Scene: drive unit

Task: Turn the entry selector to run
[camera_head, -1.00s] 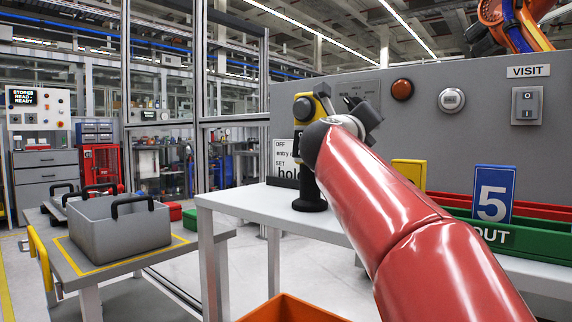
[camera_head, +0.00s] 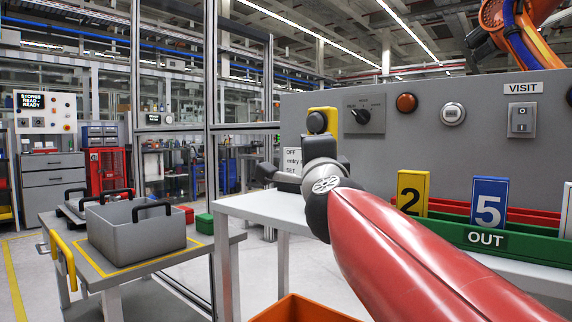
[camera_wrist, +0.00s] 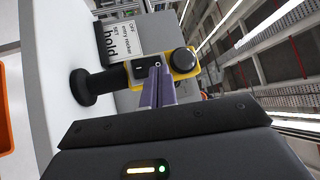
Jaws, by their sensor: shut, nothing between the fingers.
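A rotary selector (camera_head: 363,114) with a black knob sits on a grey plate on the wall panel. Its knob leans to the upper left, and its lettering is too small to read. A yellow control box (camera_head: 331,117) with a round black button stands in front of the panel. It also shows in the wrist view (camera_wrist: 191,80), with a small I/O face beside the button. My gripper (camera_wrist: 157,70) is shut and empty. Its purple fingers overlap the box's face in the wrist view; I cannot tell whether they touch. In the head view my wrist hides the box's lower part.
A sign (camera_wrist: 122,42) reading OFF, SET and hold stands behind the box. Number cards 2 (camera_head: 412,192) and 5 (camera_head: 489,202) stand at the green OUT tray (camera_head: 450,232). A grey bin (camera_head: 135,240) is on a left-hand table. An orange bin (camera_head: 300,308) lies below.

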